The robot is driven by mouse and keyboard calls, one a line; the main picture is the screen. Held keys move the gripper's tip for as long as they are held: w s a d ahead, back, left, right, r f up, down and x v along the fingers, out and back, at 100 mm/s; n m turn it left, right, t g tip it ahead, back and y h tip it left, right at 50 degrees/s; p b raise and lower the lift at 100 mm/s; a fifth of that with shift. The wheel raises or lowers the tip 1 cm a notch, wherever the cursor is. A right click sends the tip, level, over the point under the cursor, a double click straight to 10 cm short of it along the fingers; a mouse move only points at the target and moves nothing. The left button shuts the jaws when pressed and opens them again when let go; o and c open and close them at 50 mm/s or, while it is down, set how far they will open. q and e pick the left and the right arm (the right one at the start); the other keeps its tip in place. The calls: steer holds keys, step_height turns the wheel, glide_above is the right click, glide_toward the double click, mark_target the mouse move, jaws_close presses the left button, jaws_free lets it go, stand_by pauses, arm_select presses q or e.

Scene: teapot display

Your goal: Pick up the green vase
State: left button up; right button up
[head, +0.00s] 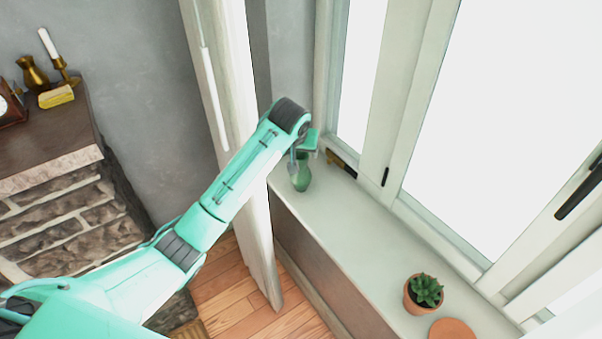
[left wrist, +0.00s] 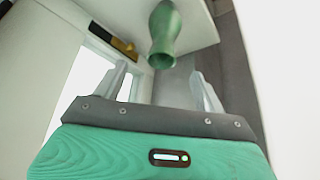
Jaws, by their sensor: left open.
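The green vase (head: 302,174) stands on the far end of the pale windowsill (head: 345,222) in the head view. In the left wrist view the vase (left wrist: 163,38) shows with its mouth toward the camera, beyond and between the fingertips. My left gripper (head: 300,162) is at the vase in the head view, its hand partly covering the vase's top. In the left wrist view my left gripper (left wrist: 160,82) has its fingers spread wide with nothing between the tips. The vase looks apart from both fingers. My right gripper is in neither view.
A black and yellow object (head: 341,163) lies beside the vase, against the window frame. A potted succulent (head: 423,294) and a terracotta piece (head: 452,329) are at the sill's near end. A curtain (head: 235,130) hangs left of the sill. The middle of the sill is clear.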

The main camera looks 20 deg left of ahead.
mark_target(301, 155)
arm_select(q)
steer(key=w+f, duration=0.1)
steer(key=w+f+p, duration=0.1)
steer(key=w, duration=0.1)
steer(key=w+f, duration=0.1)
steer(key=f, duration=0.1)
steer(key=shift+w+a+p, duration=0.25)
steer(key=shift+a+p, duration=0.1)
steer(key=shift+w+f, duration=0.25)
steer(key=shift+f, duration=0.3)
steer(key=shift+w+a+f+p, duration=0.1)
steer(key=shift+w+f+p, duration=0.1)
steer(key=shift+f+p, duration=0.2)
steer(key=p+x, duration=0.1)
steer(key=x, duration=0.2)
steer(key=shift+f, duration=0.1)
steer(key=shift+w+a+f, duration=0.1)
steer(key=shift+w+f, duration=0.15)
steer(key=shift+f, duration=0.3)
